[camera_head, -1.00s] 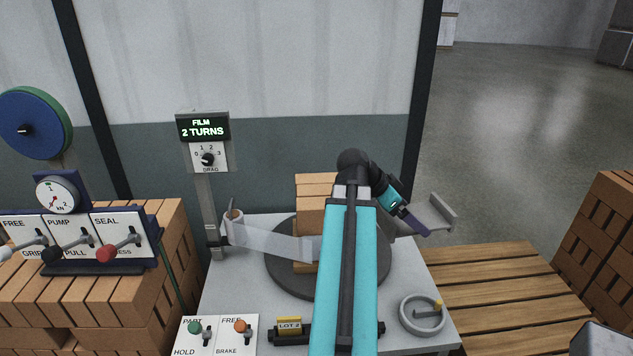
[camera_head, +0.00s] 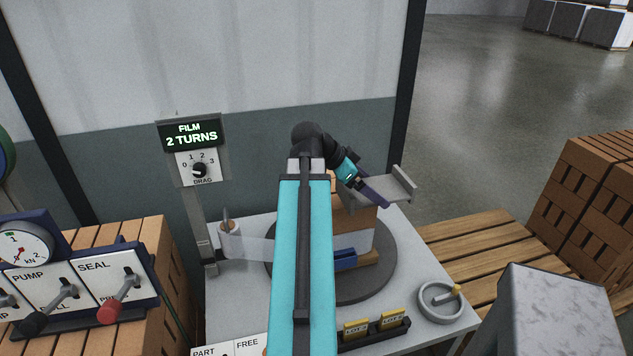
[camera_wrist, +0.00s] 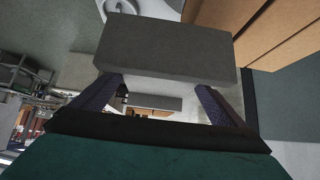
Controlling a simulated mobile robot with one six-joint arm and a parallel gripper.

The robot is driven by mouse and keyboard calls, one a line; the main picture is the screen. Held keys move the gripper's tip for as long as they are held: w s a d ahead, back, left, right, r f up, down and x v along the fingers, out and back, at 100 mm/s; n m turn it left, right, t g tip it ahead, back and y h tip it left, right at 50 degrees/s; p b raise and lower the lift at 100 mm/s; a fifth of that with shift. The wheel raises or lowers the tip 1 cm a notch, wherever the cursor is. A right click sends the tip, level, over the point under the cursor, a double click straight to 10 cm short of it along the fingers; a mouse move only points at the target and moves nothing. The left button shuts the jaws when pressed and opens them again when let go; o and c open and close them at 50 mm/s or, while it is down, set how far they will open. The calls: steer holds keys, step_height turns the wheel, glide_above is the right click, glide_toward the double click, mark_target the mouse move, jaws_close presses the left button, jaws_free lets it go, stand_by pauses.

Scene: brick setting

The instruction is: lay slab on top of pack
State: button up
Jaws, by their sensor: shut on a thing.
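The grey slab (camera_head: 400,188), a flat piece with raised ends, is in my gripper (camera_head: 372,192) at the upper right of the pack. In the wrist view the slab (camera_wrist: 165,52) fills the upper middle, and my gripper (camera_wrist: 158,86) is shut on it with one purple finger at each side. The brown pack (camera_head: 358,220) stands on the dark round turntable (camera_head: 385,275), with clear film across its lower part. My arm hides the pack's left side. The slab looks close to the pack's top, but I cannot tell whether they touch.
A film roll (camera_head: 230,240) on a post with a display reading 2 TURNS (camera_head: 190,134) stands left. A lever panel (camera_head: 85,285) is left; stacked bricks (camera_head: 600,200) and a pallet (camera_head: 480,240) are right.

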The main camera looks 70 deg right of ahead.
steer(key=shift+w+r, duration=0.1)
steer(key=shift+w, duration=0.25)
steer(key=shift+w, duration=0.1)
steer(key=shift+w+d, duration=0.1)
steer(key=w+d+p, duration=0.2)
steer(key=w, duration=0.2)
steer(key=w+d+f+p, duration=0.1)
steer(key=w+d, duration=0.1)
steer(key=w, duration=0.3)
steer(key=w+d+p, duration=0.2)
steer(key=w+d, duration=0.1)
steer(key=w, duration=0.1)
steer(key=shift+w+f+p, duration=0.15)
steer(key=shift+w+p, duration=0.15)
steer(key=shift+w+f, duration=0.1)
steer(key=shift+w, duration=0.1)
steer(key=shift+f, duration=0.1)
steer(key=shift+f+p, duration=1.1)
steer(key=shift+f, duration=0.55)
steer(key=shift+f, duration=0.1)
